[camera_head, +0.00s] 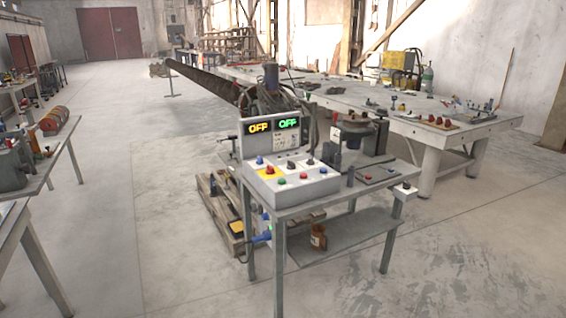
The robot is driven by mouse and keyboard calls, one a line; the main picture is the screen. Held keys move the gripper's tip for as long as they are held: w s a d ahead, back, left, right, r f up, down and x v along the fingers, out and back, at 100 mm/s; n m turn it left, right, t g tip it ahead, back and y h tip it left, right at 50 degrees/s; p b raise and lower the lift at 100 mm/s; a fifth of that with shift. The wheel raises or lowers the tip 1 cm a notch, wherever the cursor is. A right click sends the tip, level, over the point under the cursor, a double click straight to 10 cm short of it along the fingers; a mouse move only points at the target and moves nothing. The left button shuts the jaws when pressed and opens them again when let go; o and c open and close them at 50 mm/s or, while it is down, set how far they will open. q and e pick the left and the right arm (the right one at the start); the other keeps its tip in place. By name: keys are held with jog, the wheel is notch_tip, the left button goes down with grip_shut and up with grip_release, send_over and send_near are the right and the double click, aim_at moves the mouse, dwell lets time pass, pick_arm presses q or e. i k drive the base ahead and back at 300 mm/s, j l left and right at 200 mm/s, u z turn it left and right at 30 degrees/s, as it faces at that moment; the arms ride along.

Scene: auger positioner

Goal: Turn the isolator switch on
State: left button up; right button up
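A grey control box (290,184) stands on a small metal table ahead of me. On its sloped top, a red rotary knob (269,170) sits on a yellow patch at the left; it looks like the isolator switch. Its exact handle angle is too small to tell. An upright panel behind it carries two displays, one reading OFF in yellow (258,128) and one reading OFF in green (288,123). Several other coloured knobs and buttons share the box. Neither of my grippers is in view.
The metal table (345,187) has a lower shelf with a brown bottle (318,237). A wooden pallet (222,215) lies to its left. A large workbench (440,130) stands behind right, and another table (60,155) at left. The floor in front is clear.

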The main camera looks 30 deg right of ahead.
aim_at(271, 171)
jog(key=i+l, duration=0.15)
jog(key=i, duration=0.25)
jog(key=i+l, duration=0.15)
jog(key=i, duration=0.3)
jog(key=i+l+z, duration=0.1)
jog(key=i, duration=0.3)
